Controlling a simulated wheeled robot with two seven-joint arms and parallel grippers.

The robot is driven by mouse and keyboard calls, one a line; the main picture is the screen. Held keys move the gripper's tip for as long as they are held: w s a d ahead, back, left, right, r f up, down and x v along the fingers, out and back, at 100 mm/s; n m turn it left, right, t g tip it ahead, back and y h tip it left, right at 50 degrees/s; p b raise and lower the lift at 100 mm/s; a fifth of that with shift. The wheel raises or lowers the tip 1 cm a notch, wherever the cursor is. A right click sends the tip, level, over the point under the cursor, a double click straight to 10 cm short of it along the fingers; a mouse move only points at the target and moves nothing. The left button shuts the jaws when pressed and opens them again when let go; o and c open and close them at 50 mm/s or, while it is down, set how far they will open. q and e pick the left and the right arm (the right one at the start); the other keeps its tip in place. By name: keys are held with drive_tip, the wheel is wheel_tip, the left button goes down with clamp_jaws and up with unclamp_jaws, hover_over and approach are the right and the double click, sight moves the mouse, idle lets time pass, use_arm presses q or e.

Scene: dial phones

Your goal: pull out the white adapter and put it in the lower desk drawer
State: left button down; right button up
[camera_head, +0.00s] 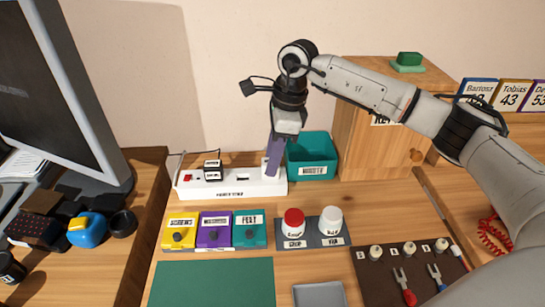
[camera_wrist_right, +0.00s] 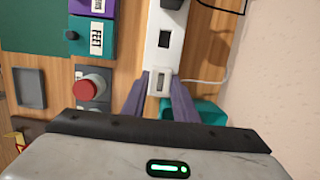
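The white power strip (camera_head: 235,189) lies at the back of the desk, and it also shows in the right wrist view (camera_wrist_right: 165,18). The white adapter (camera_wrist_right: 160,82) is at the strip's right end; in the head view (camera_head: 265,161) it is mostly hidden by the fingers. My right gripper (camera_head: 272,163) points down there. In the wrist view its purple fingers (camera_wrist_right: 160,88) stand on either side of the adapter, close to it; whether they press on it is unclear. My left gripper is out of view. I cannot make out a lower desk drawer.
A black adapter (camera_head: 212,171) sits on the strip. A teal bin (camera_head: 312,158) stands close right of the fingers, with a wooden cabinet (camera_head: 375,140) beyond it. Yellow, purple and teal boxes (camera_head: 215,231) and a red-topped button (camera_head: 293,222) are in front. A monitor (camera_head: 60,90) is left.

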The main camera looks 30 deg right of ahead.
drive_tip(key=shift+r, duration=0.1)
idle(0.4)
drive_tip(key=shift+r, duration=0.1)
drive_tip(key=shift+p+v, duration=0.75)
drive_tip(key=shift+v, duration=0.15)
drive_tip(key=shift+w+a+r, duration=0.15)
drive_tip(key=shift+a+p+v, duration=0.2)
drive_tip(key=shift+p+v, duration=0.55)
drive_tip(key=shift+v, duration=0.2)
drive_tip(key=shift+a+p+v, duration=0.15)
drive_tip(key=shift+p+v, duration=0.6)
drive_tip(key=shift+v, duration=0.2)
drive_tip(key=shift+w, duration=0.1)
